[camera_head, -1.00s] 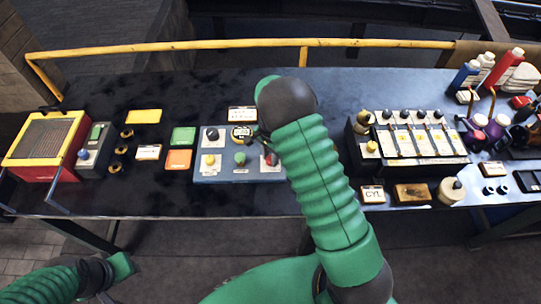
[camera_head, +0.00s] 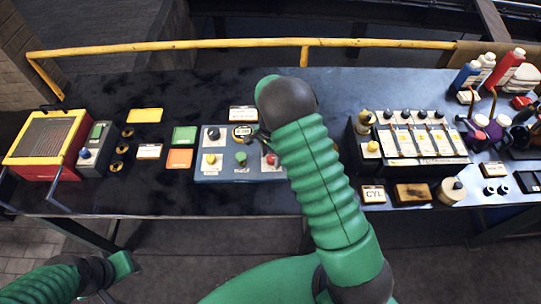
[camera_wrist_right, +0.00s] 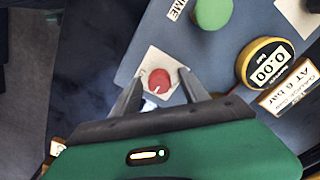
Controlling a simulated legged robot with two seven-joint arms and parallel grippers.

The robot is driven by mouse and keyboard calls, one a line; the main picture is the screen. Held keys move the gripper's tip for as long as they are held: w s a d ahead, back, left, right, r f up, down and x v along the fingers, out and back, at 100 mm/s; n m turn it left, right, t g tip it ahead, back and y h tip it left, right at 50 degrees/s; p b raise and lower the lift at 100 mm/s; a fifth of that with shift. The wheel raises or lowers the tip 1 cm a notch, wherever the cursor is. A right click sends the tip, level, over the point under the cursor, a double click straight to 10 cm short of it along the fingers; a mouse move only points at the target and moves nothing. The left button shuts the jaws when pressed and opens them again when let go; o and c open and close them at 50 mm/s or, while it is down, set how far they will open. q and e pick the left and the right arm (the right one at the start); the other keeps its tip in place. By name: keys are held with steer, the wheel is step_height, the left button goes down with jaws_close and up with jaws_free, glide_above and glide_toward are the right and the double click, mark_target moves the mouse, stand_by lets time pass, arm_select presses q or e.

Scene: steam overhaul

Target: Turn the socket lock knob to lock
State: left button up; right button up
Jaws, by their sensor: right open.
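A red knob (camera_wrist_right: 160,82) with a white pointer mark sits on a pale square plate (camera_wrist_right: 148,68) in the right wrist view. My right gripper (camera_wrist_right: 156,84) is open, its dark fingers on either side of the knob's near edge; I cannot tell whether they touch it. No readable label names the socket lock knob. My left arm shows at lower left, but its fingers do not.
The panel also has a green knob (camera_head: 240,157), a yellow knob (camera_head: 210,159), a black knob (camera_head: 213,133) and a round gauge (camera_wrist_right: 268,63) reading 0.00. A cylinder rack (camera_head: 425,159) stands to the right. Bare bench top lies in front of the panel.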

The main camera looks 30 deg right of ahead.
mark_target(271, 158)
step_height(271, 158, up, 17)
steer(key=b, duration=0.1)
steer(key=shift+f+b, duration=0.15)
steer(key=shift+b, duration=0.15)
steer(key=shift+w, duration=0.1)
steer(key=s+a+f+n+t, duration=0.1)
steer(key=s+a+f+n, duration=0.1)
steer(key=s+a+n, duration=0.3)
steer(key=s+a+f+n+t, duration=0.1)
steer(key=s+a+f+n, duration=0.2)
steer(key=s+a+n, duration=0.3)
steer(key=s+n, duration=0.4)
steer(key=s, duration=0.1)
steer(key=shift+s+a+t, duration=0.15)
steer(key=shift+a+t, duration=0.05)
steer(key=shift+t, duration=0.1)
steer(key=shift+s, duration=0.1)
steer(key=shift+a, duration=0.1)
stand_by(0.7)
